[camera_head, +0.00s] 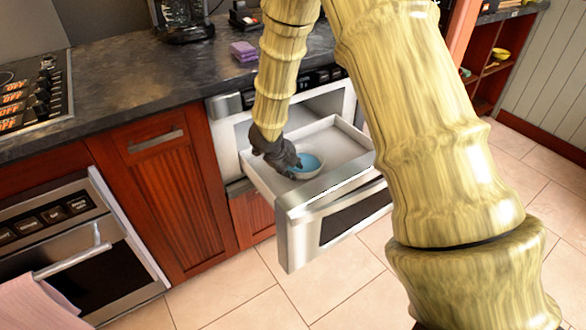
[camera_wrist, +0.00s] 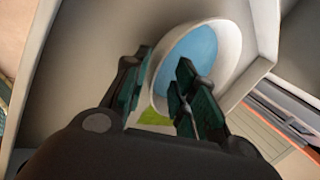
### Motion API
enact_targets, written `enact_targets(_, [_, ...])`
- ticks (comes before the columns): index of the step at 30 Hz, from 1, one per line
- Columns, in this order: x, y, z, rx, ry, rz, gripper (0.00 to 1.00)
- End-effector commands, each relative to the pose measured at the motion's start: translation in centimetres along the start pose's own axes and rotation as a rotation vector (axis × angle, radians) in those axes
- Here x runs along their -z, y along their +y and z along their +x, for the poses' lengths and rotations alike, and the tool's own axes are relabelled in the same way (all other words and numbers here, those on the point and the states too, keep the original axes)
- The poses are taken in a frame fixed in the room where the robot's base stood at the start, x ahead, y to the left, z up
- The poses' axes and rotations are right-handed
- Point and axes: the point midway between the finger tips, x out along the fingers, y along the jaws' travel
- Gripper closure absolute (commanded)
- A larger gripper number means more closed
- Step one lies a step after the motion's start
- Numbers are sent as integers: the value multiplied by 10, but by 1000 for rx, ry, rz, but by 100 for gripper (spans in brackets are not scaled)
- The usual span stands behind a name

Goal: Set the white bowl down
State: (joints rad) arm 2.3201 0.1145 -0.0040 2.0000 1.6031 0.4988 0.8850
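The white bowl (camera_head: 310,173) with a blue inside rests in the pulled-out microwave drawer, near its left front part. It also shows in the wrist view (camera_wrist: 232,45), looking tilted because of the camera angle. My gripper (camera_head: 293,168) is down at the bowl's left rim. In the wrist view my gripper (camera_wrist: 165,65) has its fingers apart, one outside the rim and one over the blue inside, with a visible gap between them. Contact with the bowl's wall is hard to judge. A yellow-green patch shows low between the fingers.
The drawer (camera_head: 345,188) has raised walls around the bowl and free floor to the right and back. The dark counter (camera_head: 130,85) lies above and left, with a purple sponge-like stack (camera_head: 243,50). An oven (camera_head: 75,240) stands at lower left. My arm hides much of the right side.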

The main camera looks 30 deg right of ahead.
Motion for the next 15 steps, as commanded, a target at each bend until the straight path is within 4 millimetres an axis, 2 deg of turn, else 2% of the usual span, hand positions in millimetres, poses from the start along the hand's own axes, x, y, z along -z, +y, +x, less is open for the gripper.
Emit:
enact_targets(1, [0, -2, -11, 1, -2, 1, 73])
enact_targets(9, [-1, -2, -61, 1, -3, 2, 73])
enact_targets(15, [0, -2, -90, 1, -1, 2, 73])
